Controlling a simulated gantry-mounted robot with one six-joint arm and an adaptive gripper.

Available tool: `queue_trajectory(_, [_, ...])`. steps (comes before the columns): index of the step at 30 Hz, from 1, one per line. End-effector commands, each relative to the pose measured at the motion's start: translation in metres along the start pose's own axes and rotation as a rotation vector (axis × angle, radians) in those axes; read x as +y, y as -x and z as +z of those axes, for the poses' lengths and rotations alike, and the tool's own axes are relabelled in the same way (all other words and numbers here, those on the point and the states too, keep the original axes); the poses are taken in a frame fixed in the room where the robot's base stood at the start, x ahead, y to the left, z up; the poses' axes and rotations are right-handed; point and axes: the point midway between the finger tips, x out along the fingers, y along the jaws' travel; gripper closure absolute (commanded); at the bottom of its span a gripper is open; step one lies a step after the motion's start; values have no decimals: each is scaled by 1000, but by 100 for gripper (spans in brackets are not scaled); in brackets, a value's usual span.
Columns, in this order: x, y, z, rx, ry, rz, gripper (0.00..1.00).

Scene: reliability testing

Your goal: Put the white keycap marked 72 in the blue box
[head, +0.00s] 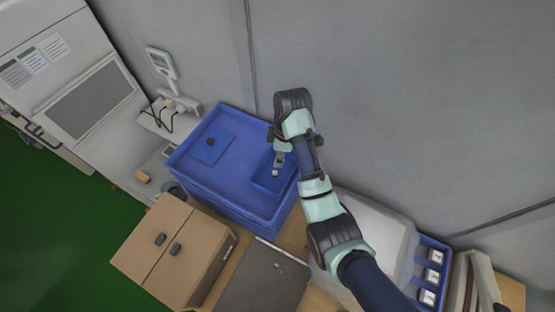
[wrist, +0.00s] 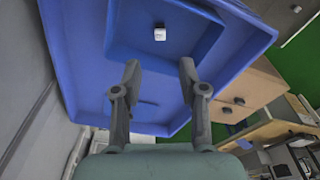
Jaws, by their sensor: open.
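A white keycap (wrist: 159,34) lies inside the small blue box (wrist: 200,45) in the wrist view; its marking is too small to read. The box (head: 262,181) also shows in the head view, at the right end of the large blue crate. My gripper (wrist: 160,68) is open, its two fingers apart with nothing between them. In the head view my gripper (head: 278,165) points down over the box and partly hides its inside. The keycap appears beyond the fingertips and apart from them.
The blue crate (head: 235,200) also bears a flat blue panel with a small dark piece (head: 210,142). A cardboard box (head: 165,260) stands in front with two dark pieces on top. A blue tray (head: 420,240) of white labelled pieces is at lower right. The wall is close behind.

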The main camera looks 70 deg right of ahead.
Motion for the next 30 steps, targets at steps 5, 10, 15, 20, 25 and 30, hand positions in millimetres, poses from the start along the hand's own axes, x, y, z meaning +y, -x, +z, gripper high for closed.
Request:
queue_trajectory(5, [0,12,0,0,0,0,58])
queue_trajectory(10, [0,10,0,0,0,0,58])
queue_trajectory(15, [0,10,0,0,0,0,58])
queue_trajectory(20, [-4,9,-8,6,1,13,58])
queue_trajectory(25, [-70,13,-105,141,-27,190,58])
queue_trajectory(30, [-220,64,-205,534,-109,311,58])
